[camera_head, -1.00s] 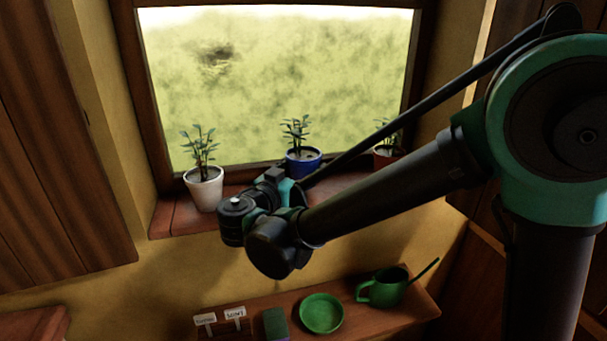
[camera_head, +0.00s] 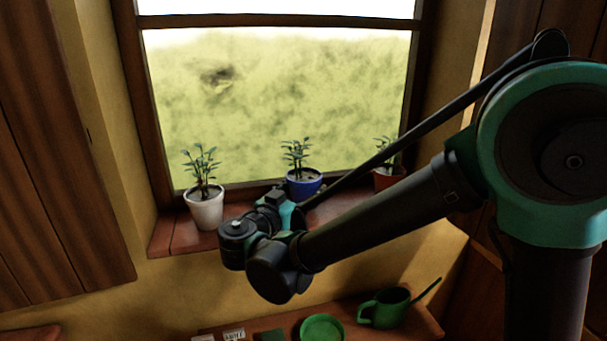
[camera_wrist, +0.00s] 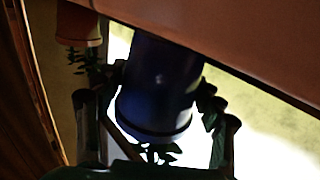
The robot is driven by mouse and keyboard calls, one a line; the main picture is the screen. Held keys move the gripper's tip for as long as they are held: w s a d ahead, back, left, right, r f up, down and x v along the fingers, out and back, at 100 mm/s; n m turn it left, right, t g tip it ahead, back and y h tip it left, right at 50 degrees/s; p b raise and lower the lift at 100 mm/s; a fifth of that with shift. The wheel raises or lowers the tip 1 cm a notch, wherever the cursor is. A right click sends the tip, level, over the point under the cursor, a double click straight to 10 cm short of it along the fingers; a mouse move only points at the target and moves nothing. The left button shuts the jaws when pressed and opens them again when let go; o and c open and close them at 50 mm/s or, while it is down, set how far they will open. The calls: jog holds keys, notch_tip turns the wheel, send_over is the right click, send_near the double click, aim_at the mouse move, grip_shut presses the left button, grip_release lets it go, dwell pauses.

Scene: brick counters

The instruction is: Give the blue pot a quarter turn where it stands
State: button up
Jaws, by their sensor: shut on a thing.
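The blue pot (camera_head: 304,187) stands upright on the window sill with a small leafy plant in it. My gripper (camera_head: 290,199) reaches it from the front, and its fingers are hidden behind my wrist in the head view. In the wrist view, which is upside down, the blue pot (camera_wrist: 158,85) fills the space between the fingers of my gripper (camera_wrist: 160,105). One finger is on each side of the pot, and the gripper is shut on it. Leaves show below the pot's rim in that view.
A white potted plant (camera_head: 205,208) stands to the left on the sill (camera_head: 165,237), and a terracotta one (camera_head: 386,179) to the right, partly behind my arm. A lower shelf holds a green dish (camera_head: 321,329), a green watering can (camera_head: 384,309) and small labels (camera_head: 234,334).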

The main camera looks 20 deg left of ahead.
jog(key=shift+f+y, duration=0.2)
jog(key=shift+y, duration=0.1)
jog(key=n+y, duration=0.2)
jog(key=y, duration=0.1)
jog(key=shift+d, duration=0.15)
jog(key=shift+f, duration=0.4)
jog(key=o, duration=1.9)
jog(key=shift+s, duration=0.15)
